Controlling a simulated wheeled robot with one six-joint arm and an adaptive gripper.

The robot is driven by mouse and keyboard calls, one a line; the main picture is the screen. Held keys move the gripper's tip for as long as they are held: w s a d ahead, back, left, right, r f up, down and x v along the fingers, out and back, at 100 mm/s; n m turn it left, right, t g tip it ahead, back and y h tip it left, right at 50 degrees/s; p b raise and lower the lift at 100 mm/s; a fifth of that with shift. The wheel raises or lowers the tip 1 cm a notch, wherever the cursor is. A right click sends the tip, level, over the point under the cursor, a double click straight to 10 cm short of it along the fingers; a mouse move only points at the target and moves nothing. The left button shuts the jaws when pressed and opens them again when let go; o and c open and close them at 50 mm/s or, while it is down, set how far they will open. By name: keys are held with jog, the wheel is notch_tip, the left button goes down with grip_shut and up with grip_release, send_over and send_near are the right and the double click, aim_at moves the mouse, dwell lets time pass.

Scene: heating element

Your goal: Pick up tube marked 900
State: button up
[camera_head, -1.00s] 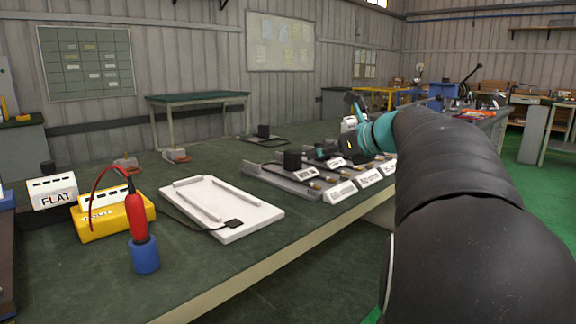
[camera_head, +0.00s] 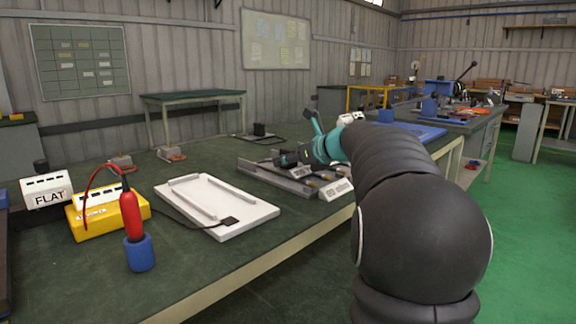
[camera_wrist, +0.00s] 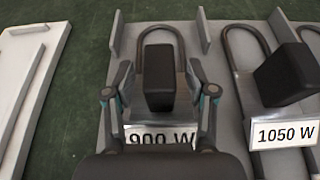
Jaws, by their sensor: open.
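The tube marked 900 (camera_wrist: 158,80) shows in the wrist view as a grey looped rod with a dark block in its middle. It lies in a grey tray (camera_wrist: 122,50), with a "900 W" label (camera_wrist: 161,138) at its near end. My gripper (camera_wrist: 158,75) is open, with one finger on each side of the dark block. I cannot tell whether the fingers touch it. In the head view my gripper (camera_head: 288,158) is over the tray (camera_head: 262,178), and my arm hides part of the tray and tubes.
A tube labelled "1050 W" (camera_wrist: 285,75) lies just right. A white board (camera_head: 215,205) with two rails lies left of the tray. Farther left are a red probe in a blue holder (camera_head: 139,255), a yellow box (camera_head: 105,217) and a white "FLAT" box (camera_head: 46,191).

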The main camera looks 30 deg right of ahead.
jog(key=shift+w+a+f, duration=0.1)
jog(key=shift+w, duration=0.1)
grip_shut()
